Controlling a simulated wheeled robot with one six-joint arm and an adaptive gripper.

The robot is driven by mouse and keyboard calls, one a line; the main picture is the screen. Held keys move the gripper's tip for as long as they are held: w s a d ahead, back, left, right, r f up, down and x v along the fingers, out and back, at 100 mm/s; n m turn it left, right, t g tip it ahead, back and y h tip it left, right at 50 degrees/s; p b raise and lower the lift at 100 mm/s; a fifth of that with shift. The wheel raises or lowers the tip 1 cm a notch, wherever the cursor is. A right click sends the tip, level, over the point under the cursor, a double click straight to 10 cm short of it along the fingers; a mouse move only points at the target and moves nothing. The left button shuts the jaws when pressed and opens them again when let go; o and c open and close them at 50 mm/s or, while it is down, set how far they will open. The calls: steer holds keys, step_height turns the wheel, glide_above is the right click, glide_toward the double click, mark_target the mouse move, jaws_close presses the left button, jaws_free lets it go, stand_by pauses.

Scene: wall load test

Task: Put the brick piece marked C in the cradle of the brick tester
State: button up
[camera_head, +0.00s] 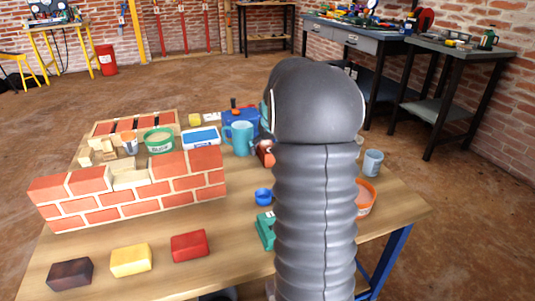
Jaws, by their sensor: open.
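Three loose brick pieces lie in a row on the front left of the wooden table: a dark brown one (70,273), a yellow one (131,260) and a red one (190,246). I cannot read a letter C on any of them. A green object (265,231) stands partly behind my arm, and a blue object (236,118) stands at the back. I cannot tell which, if either, is the brick tester, and no cradle shows clearly. My thick grey arm fills the middle right and hides much of the table. My gripper is not visible.
A low brick wall (140,200) with a gap in its top stands on the left of the table (225,265). Behind it are a green tub (159,145) and a blue mug (238,138). An orange bowl (366,197) and a grey cup (373,163) stand right of my arm.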

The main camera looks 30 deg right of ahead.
steer(key=c, duration=1.4)
jaws_close()
steer(key=shift+r, duration=0.2)
